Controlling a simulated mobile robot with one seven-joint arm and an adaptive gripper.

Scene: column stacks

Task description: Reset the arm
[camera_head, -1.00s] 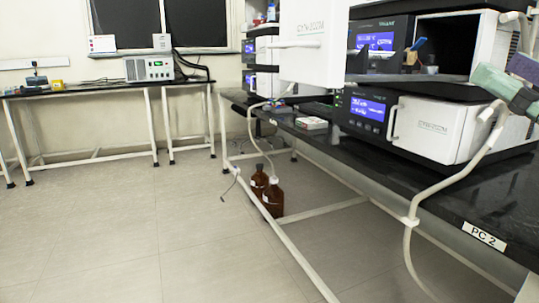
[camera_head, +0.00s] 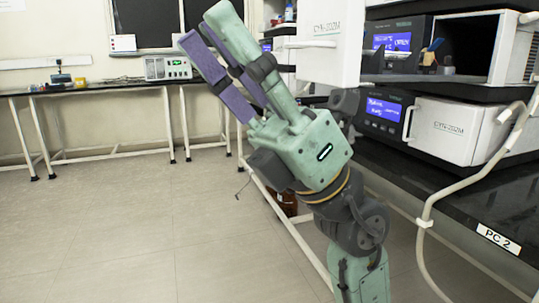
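My gripper (camera_head: 205,29) is raised near the middle of the head view, pointing up and to the left. Its two long fingers, green and purple, stand apart with a gap between them and nothing held there. My green and dark grey arm (camera_head: 322,152) comes up from the lower right below it. The gripper is in front of the window and back wall and appears clear of the bench.
A black bench (camera_head: 450,200) with stacked instruments (camera_head: 450,128) runs along the right, with a pale hose (camera_head: 470,180) hanging at its edge. A brown bottle (camera_head: 284,202) is partly hidden behind my arm. A far table (camera_head: 105,87) stands at the back left. The left floor is clear.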

